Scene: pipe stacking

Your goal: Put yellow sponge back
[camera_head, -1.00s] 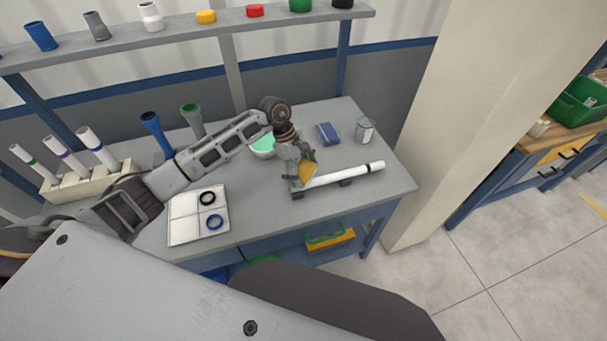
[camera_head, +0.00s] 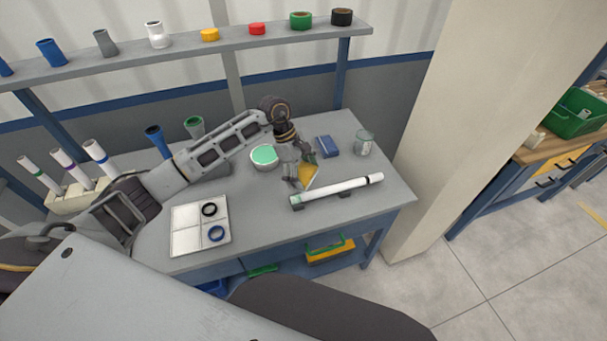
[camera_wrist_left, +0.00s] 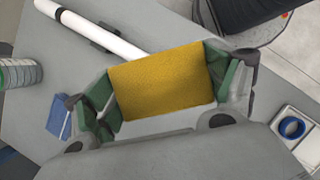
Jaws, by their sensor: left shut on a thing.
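The yellow sponge (camera_wrist_left: 162,82) is held between the green-padded fingers of my left gripper (camera_wrist_left: 168,92) in the left wrist view. In the head view, my left gripper (camera_head: 300,177) is above the bench with the sponge (camera_head: 309,176) at its fingertips, close behind the white pipe. The white pipe (camera_head: 345,188) lies on low dark supports near the bench's front edge; it also shows in the left wrist view (camera_wrist_left: 105,33). A blue sponge-like block (camera_head: 327,146) lies behind and right of the gripper. My right gripper is not seen.
A bowl with green contents (camera_head: 264,157) stands left of the gripper, and a glass jar (camera_head: 363,143) stands at the right. A white tray (camera_head: 187,238) with two rings is at front left. A shelf (camera_head: 190,48) with fittings runs behind.

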